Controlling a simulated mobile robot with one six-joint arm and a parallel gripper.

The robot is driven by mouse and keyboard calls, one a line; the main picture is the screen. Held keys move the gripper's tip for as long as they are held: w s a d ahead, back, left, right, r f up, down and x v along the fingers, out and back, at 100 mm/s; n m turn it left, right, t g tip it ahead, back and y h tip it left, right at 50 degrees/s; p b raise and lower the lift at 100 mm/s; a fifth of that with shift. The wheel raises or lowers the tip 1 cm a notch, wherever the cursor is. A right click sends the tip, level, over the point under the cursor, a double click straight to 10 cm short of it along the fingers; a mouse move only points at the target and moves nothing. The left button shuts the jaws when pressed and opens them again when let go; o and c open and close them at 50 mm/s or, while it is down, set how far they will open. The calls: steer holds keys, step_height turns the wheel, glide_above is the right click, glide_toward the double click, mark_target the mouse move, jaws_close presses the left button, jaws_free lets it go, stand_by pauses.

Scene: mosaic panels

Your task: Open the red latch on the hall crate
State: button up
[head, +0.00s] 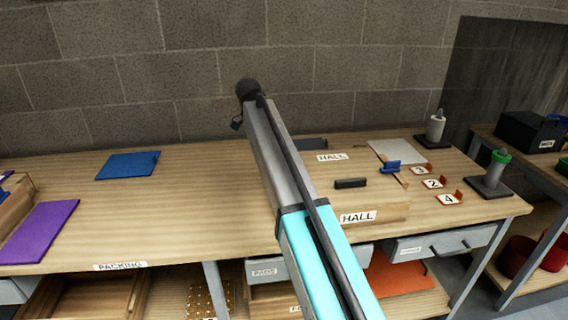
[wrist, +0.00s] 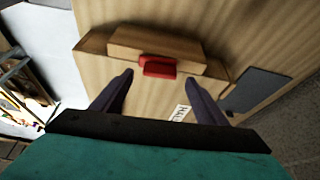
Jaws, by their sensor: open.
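The red latch (wrist: 158,67) shows in the wrist view, on the edge of a pale wooden crate (wrist: 120,50). My gripper (wrist: 158,79) is open, with one dark finger on each side of the latch in the picture. The fingers look apart from the latch; the remaining distance is hard to tell. A label reading HALL (wrist: 180,114) lies just below the latch, partly covered by the right finger. In the head view, the wooden hall crate (head: 390,213) carries a HALL label at its front. My arm hides its left part, and neither latch nor gripper can be made out there.
A dark slab (wrist: 258,90) lies right of the crate in the wrist view. On the bench in the head view are a black bar (head: 351,183), a blue piece (head: 390,167) and orange numbered holders (head: 433,183). The bench between the blue panel (head: 128,165) and my arm is clear.

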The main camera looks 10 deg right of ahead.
steer(key=b+v, duration=0.1)
steer(key=v, duration=0.9)
steer(key=shift+r+b, duration=0.2)
steer(key=shift+b, duration=0.2)
steer(key=shift+s, duration=0.15)
